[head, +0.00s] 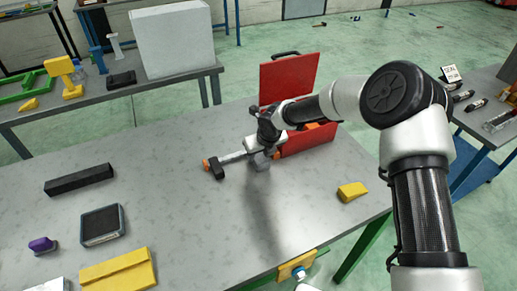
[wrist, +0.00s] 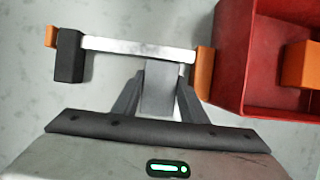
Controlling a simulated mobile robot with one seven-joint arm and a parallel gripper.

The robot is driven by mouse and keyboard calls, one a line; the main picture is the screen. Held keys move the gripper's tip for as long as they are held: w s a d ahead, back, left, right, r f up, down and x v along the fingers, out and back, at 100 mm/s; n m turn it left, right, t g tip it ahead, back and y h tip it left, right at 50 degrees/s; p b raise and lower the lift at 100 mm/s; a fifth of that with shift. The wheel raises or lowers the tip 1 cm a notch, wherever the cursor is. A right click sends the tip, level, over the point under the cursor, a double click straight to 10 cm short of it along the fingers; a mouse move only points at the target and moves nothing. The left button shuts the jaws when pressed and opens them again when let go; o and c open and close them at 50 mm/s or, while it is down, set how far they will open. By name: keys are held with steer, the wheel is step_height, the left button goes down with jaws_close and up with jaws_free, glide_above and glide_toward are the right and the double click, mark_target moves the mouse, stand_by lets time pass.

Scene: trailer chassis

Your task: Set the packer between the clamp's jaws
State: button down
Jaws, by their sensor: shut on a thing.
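The clamp lies on the grey table, its silver bar (head: 233,157) running left to right. In the wrist view its bar (wrist: 138,50) joins a black jaw (wrist: 69,56) at left and an orange jaw (wrist: 205,72) at right. My gripper (wrist: 158,95) is shut on a grey block, which I take as the packer (wrist: 158,88). The block shows in front of the bar, across the gap between the jaws and nearer the orange one. I cannot tell its height against the jaws. In the head view my gripper (head: 262,153) covers the clamp's right end.
An open red toolbox (head: 305,140) stands right behind the gripper; its red wall (wrist: 232,60) is close to the orange jaw. A yellow wedge (head: 352,191) lies to the right. A black bar (head: 78,179), a dark tray (head: 102,225) and a yellow block (head: 118,271) lie at left.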

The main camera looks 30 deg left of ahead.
steer(key=shift+w+a, duration=0.1)
steer(key=c, duration=1.1)
jaws_free()
steer(key=v, duration=1.2)
